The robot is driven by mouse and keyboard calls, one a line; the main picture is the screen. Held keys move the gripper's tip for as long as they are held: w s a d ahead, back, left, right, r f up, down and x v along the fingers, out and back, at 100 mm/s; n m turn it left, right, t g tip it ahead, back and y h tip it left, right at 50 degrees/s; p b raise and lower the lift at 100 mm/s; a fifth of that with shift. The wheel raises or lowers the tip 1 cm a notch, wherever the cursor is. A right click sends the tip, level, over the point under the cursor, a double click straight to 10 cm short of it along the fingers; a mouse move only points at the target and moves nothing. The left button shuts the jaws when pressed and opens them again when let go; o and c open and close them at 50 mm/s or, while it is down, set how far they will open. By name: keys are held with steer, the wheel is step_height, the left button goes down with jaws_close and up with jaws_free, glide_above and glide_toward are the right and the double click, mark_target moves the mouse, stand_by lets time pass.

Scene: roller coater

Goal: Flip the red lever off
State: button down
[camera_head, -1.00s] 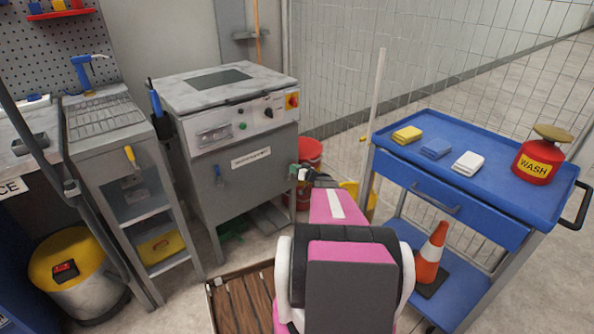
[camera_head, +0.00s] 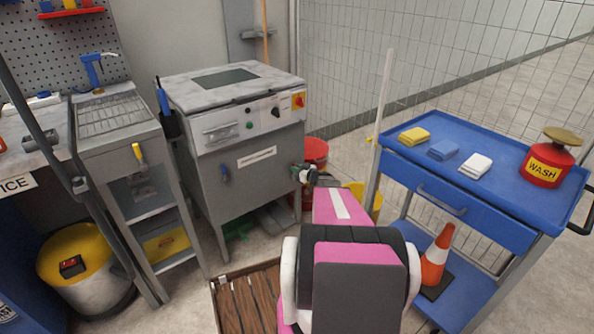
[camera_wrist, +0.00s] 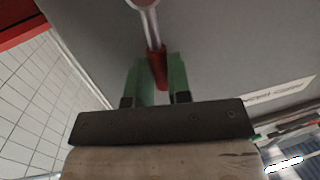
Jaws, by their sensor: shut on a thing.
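In the wrist view the red lever (camera_wrist: 158,68) has a metal shaft and a red grip. The shaft runs from a round mount at the top edge down to the grip, against a grey panel. My gripper (camera_wrist: 160,72) has green fingers on either side of the red grip and is shut on it. In the head view my gripper (camera_head: 303,173) is at the right side of the grey roller coater (camera_head: 250,165). The lever cannot be made out there, and my arm hides part of that area.
A blue cart (camera_head: 483,215) stands to the right of my arm, with an orange cone (camera_head: 437,253) on its lower shelf. A red bucket (camera_head: 316,151) and a yellow one (camera_head: 371,200) stand behind my arm. A wooden pallet (camera_head: 247,303) lies to the left.

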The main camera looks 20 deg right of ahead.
steer(key=c, duration=1.1)
jaws_free()
steer(key=shift+o, duration=0.2)
steer(key=v, duration=1)
steer(key=shift+s+d, duration=0.15)
steer(key=shift+s, duration=0.2)
